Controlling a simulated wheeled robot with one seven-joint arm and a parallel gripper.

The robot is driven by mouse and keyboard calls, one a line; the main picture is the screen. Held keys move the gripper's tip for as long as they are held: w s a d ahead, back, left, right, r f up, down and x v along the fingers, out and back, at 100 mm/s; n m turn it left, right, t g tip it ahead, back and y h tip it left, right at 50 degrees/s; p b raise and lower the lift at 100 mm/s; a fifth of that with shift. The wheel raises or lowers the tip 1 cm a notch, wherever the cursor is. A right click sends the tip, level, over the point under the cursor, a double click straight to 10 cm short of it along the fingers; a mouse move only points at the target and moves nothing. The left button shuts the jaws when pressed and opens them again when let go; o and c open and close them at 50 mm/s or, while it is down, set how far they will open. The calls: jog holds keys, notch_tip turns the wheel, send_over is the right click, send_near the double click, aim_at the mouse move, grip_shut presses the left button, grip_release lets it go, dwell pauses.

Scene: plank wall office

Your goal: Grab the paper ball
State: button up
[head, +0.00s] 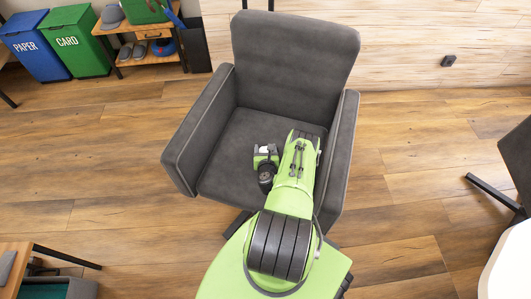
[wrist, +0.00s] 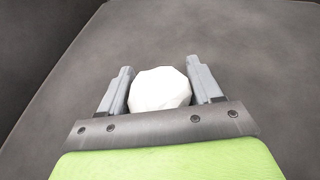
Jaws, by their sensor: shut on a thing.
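The white paper ball (wrist: 160,89) sits between the two grey fingers of my gripper (wrist: 161,82) in the wrist view. The fingers are shut on it, one on each side. Behind it is the dark grey seat of the armchair (head: 240,150); I cannot tell whether the ball still touches the seat. In the head view my green arm reaches over the seat and hides most of the gripper. A small white patch of the ball (head: 265,150) may show beside my wrist there.
The chair's armrests (head: 200,130) and backrest (head: 295,50) stand around the seat. A blue PAPER bin (head: 32,50) and a green CARD bin (head: 75,42) stand at the back left. A shelf with shoes (head: 145,48) is beside them. Wooden floor (head: 100,150) is clear on the left.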

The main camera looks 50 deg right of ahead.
notch_tip(320, 180, up, 18)
jog(key=p, duration=1)
